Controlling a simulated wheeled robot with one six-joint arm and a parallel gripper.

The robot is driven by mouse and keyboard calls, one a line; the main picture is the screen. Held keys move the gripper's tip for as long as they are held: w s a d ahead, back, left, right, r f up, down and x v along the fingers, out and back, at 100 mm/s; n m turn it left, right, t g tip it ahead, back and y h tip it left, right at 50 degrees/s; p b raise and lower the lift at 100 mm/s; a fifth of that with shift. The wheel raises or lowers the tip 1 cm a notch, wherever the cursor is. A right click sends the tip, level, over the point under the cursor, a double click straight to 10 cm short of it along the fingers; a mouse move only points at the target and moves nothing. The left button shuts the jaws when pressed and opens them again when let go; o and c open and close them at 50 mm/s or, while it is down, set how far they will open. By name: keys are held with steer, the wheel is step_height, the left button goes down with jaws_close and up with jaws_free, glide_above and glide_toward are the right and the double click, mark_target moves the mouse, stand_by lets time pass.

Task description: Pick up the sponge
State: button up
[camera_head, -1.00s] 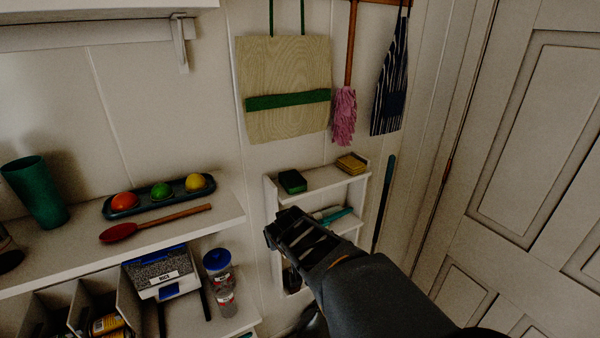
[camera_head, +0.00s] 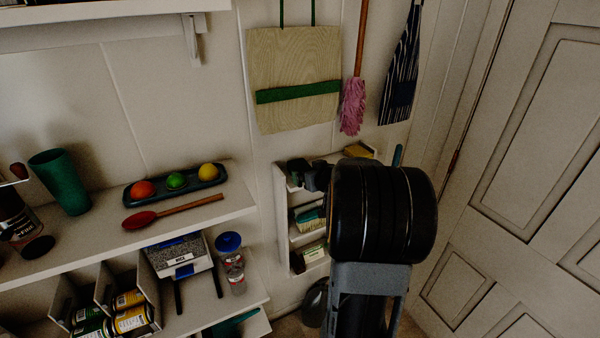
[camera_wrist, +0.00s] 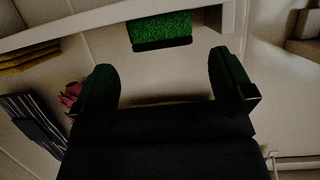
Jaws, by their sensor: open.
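The sponge (camera_wrist: 160,30) shows in the wrist view as a green scrubbing face with a dark edge, at the top centre next to a white shelf edge. My gripper (camera_wrist: 163,75) is open and empty. Its two fingers stand apart to either side below the sponge, with a visible gap to it. In the head view my gripper (camera_head: 310,176) is over the top of the small white wall shelf (camera_head: 282,215). There its dark fingers and the sponge cannot be told apart, and my arm hides much of the shelf.
Yellow folded cloths or sponges (camera_head: 359,151) lie on the shelf top to the right, partly hidden. A pink mop (camera_head: 352,107) and a striped apron (camera_head: 401,72) hang behind. A long shelf (camera_head: 200,212) at left holds a tray of coloured balls (camera_head: 176,183) and a red spoon (camera_head: 140,219).

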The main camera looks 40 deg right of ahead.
mark_target(300, 170)
steer(key=shift+x, duration=3.25)
steer(key=shift+a, duration=0.15)
steer(key=shift+c, duration=0.4)
steer(key=c, duration=0.9)
